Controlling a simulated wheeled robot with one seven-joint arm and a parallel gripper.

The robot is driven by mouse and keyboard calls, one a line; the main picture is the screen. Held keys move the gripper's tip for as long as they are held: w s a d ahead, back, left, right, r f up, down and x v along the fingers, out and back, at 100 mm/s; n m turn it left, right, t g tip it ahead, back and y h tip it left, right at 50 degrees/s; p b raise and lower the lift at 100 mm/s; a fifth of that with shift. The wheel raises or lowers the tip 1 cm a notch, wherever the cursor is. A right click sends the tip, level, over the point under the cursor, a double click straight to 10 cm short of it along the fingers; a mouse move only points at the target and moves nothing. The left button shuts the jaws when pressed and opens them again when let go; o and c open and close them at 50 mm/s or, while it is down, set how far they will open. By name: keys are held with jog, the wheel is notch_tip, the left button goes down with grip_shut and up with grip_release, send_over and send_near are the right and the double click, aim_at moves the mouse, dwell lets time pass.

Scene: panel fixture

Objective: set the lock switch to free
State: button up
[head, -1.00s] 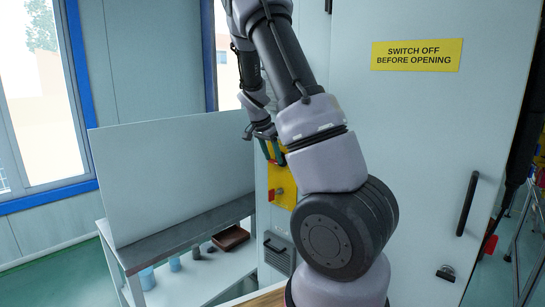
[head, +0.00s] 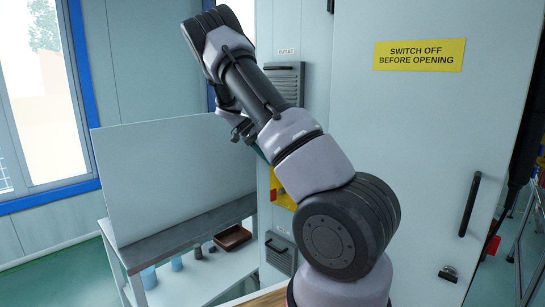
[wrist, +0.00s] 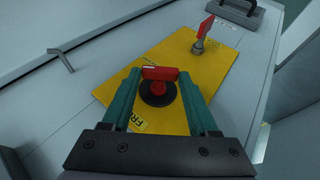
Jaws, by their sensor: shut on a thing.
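The yellow panel plate (wrist: 205,75) carries a rotary switch with a red handle (wrist: 160,73) on a round black base (wrist: 158,93). My gripper (wrist: 160,77) has its two teal fingers on either end of the red handle, shut on it. A label beginning "FR" (wrist: 138,126) shows beside the black base, partly hidden by my left finger. In the head view my gripper (head: 260,153) is at the plate, mostly hidden behind my arm, and only a yellow part of the plate (head: 283,198) shows.
A second red lever (wrist: 207,27) on a metal stem stands at the plate's far corner, with a grey handle (wrist: 240,10) beyond. A bent metal handle (wrist: 62,60) is at left. In the head view, a pale board (head: 170,170) stands on a bench left of the cabinet.

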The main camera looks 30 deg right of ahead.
jog(key=n+g+h, duration=0.1)
jog(key=g, duration=0.1)
jog(key=f+n+g+h, duration=0.1)
jog(key=g+h, duration=0.1)
jog(key=g, duration=0.1)
jog(key=w+f+n+g+h, duration=0.1)
jog(key=g+h, duration=0.1)
jog(key=g, duration=0.1)
jog(key=shift+w+a+f, duration=0.1)
jog(key=shift+a+f, duration=0.05)
jog(key=shift+a, duration=0.1)
jog(key=shift+g+h, duration=0.3)
dwell(0.4)
jog(key=o, duration=1.4)
